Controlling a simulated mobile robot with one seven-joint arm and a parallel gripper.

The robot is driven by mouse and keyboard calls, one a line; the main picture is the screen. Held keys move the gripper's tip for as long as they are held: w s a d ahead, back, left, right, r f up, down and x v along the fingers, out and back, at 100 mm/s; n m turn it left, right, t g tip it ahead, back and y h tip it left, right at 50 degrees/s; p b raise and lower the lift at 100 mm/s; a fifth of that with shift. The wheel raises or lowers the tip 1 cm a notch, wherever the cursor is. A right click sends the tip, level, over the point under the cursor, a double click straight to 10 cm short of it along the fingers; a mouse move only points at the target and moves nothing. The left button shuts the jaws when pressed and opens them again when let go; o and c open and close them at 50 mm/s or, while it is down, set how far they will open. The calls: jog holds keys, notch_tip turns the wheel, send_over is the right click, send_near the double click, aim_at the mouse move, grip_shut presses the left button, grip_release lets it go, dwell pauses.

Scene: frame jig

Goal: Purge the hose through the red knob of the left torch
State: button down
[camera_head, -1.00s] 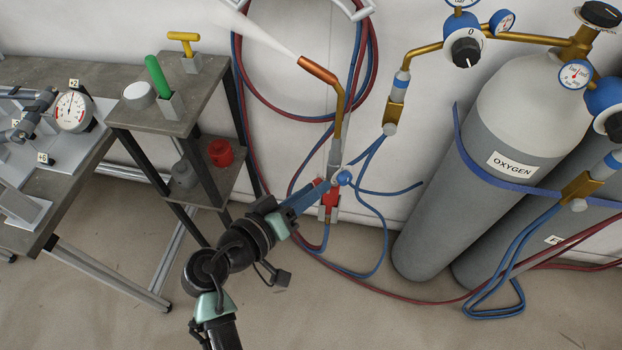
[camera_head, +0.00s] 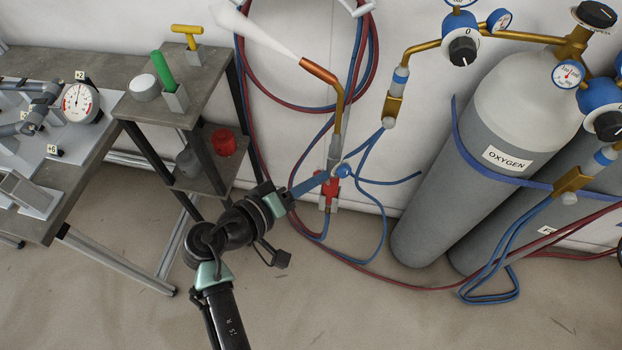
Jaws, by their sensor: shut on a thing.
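One torch (camera_head: 336,122) with a copper tip (camera_head: 318,70) stands upright against the white wall. A white plume (camera_head: 262,32) leaves its tip toward the upper left. A blue knob (camera_head: 344,170) shows on the right side of its lower body. My gripper (camera_head: 327,178) reaches in from the lower left, its blue fingers shut at the torch's left side on the red knob, which they mostly hide. A red block (camera_head: 330,192) sits just below. Red and blue hoses (camera_head: 350,264) hang beneath the torch.
A grey oxygen cylinder (camera_head: 450,185) with regulators stands to the right. A small shelf stand (camera_head: 195,90) with a green-handled tool (camera_head: 163,75) and a red object (camera_head: 223,142) is at the left. A workbench (camera_head: 35,228) with a dial gauge (camera_head: 80,103) lies further left.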

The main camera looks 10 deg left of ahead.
jog(key=c, duration=0.6)
grip_release()
jog(key=v, duration=1.3)
